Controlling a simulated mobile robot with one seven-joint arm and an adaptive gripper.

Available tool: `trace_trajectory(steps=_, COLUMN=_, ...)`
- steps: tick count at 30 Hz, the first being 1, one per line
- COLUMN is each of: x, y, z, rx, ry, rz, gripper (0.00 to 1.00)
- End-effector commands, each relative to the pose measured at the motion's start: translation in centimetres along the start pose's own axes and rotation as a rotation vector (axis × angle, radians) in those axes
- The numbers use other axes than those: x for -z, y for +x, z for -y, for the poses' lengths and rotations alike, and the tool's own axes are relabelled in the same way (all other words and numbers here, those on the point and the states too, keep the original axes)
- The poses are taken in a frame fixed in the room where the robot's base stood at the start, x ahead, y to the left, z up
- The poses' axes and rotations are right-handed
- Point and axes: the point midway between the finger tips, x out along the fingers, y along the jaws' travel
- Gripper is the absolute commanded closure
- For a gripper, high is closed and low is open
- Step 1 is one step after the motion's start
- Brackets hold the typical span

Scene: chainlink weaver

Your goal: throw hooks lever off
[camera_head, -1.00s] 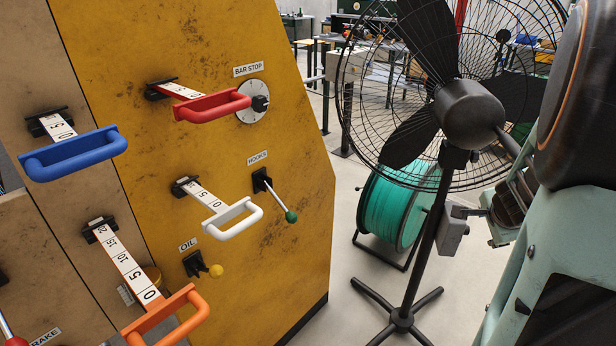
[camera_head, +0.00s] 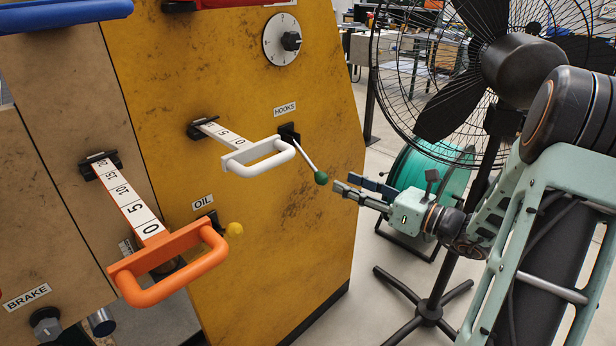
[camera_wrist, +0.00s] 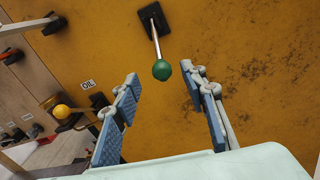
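The hooks lever (camera_head: 306,156) is a thin metal rod with a green ball knob (camera_head: 321,177), on a black mount below the HOOKS label (camera_head: 285,110) on the yellow panel. The rod slants down and out to the right in the head view. My gripper (camera_head: 352,188) is just right of the knob, pointing at it. In the wrist view, my gripper (camera_wrist: 170,92) has its two fingers wide apart and nothing between them. The green knob (camera_wrist: 162,70) shows just beyond the fingertips, roughly centred in the gap, with the rod running up to its mount.
A white pull handle (camera_head: 258,158) sticks out left of the lever. An orange handle (camera_head: 168,262) and the yellow OIL knob (camera_head: 234,229) are lower left. A black fan (camera_head: 480,85) and a green spool (camera_head: 430,180) stand behind my arm.

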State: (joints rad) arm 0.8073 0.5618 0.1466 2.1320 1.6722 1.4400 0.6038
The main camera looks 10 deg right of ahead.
Motion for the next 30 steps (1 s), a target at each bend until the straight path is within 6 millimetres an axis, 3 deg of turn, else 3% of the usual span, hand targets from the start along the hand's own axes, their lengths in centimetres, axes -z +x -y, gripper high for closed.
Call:
trace_trajectory(steps=12, x=0.1, y=7.1, z=-0.2, rx=-0.006, ry=-0.004, rz=-0.002, gripper=0.61)
trace_trajectory(steps=18, x=0.1, y=9.7, z=-0.1, rx=-0.002, ry=-0.004, rz=-0.003, gripper=0.61)
trace_trajectory(steps=30, x=0.0, y=10.5, z=-0.1, rx=-0.002, ry=-0.003, rz=-0.003, gripper=0.61)
